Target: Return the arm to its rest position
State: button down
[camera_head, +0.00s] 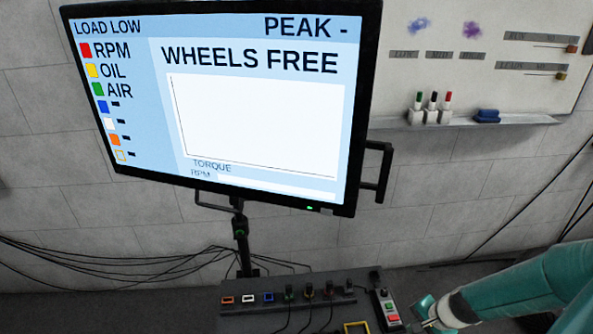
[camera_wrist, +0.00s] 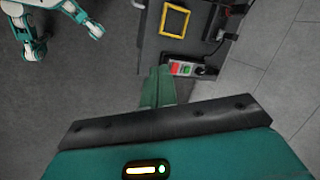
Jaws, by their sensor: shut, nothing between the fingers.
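My teal and white arm comes in from the lower right in the head view, with my gripper (camera_head: 424,308) low beside the right end of the console. In the wrist view the teal fingers of my gripper (camera_wrist: 158,86) lie together, shut and empty. They point toward the console's edge, near a small control box (camera_wrist: 186,69) with red and green buttons. The same control box (camera_head: 387,308) shows just left of my gripper in the head view. I cannot tell how far apart they are.
The dark console (camera_head: 259,316) carries coloured sockets, plugged cables and a yellow frame (camera_head: 357,327), also in the wrist view (camera_wrist: 173,20). A large monitor (camera_head: 260,120) reading "WHEELS FREE" stands behind it. A whiteboard (camera_head: 510,85) hangs at right. Grey floor (camera_wrist: 70,95) lies open left of the console.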

jog(key=a+r+n+h, duration=0.2)
jog(key=a+r+n, duration=0.25)
jog(key=r, duration=0.55)
jog(key=a+r+n+h, duration=0.1)
jog(key=a+r+n, duration=0.2)
jog(key=a+r, duration=0.5)
jog(key=s+a+r+n+t, duration=0.1)
jog(key=s+a+r+n, duration=0.1)
jog(key=s+r, duration=0.3)
jog(key=s+a+r+n+t, duration=0.1)
jog(key=s+a+r, duration=0.4)
jog(key=r, duration=0.6)
jog(key=shift+s+a+n, duration=0.15)
jog(key=shift+s+n, duration=0.05)
jog(key=shift+n, duration=0.65)
